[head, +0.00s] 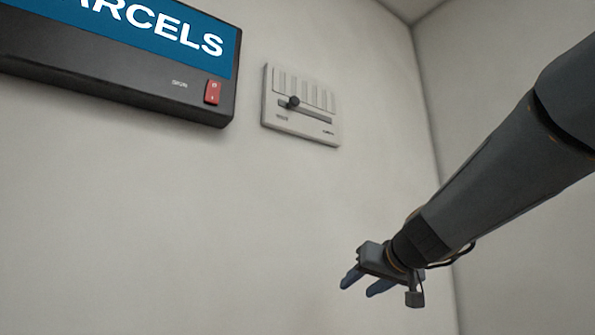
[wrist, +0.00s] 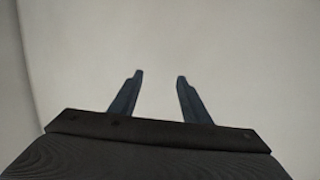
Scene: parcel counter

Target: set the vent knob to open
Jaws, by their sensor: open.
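The vent (head: 301,105) is a pale plate with vertical slats, fixed to the wall. Its dark round knob (head: 293,102) sits near the left end of a horizontal slot. Small labels are under each end of the slot, too small to read. My gripper (head: 358,286) is below and to the right of the vent, well apart from it, with its fingers pointing down-left. In the wrist view my gripper (wrist: 160,75) is open, with nothing between its fingers and only bare wall ahead.
A black sign box (head: 120,75) with a blue "PARCELS" face and a red rocker switch (head: 212,92) hangs left of the vent. A room corner (head: 427,110) lies to the right. The wall (head: 180,220) below the vent is bare.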

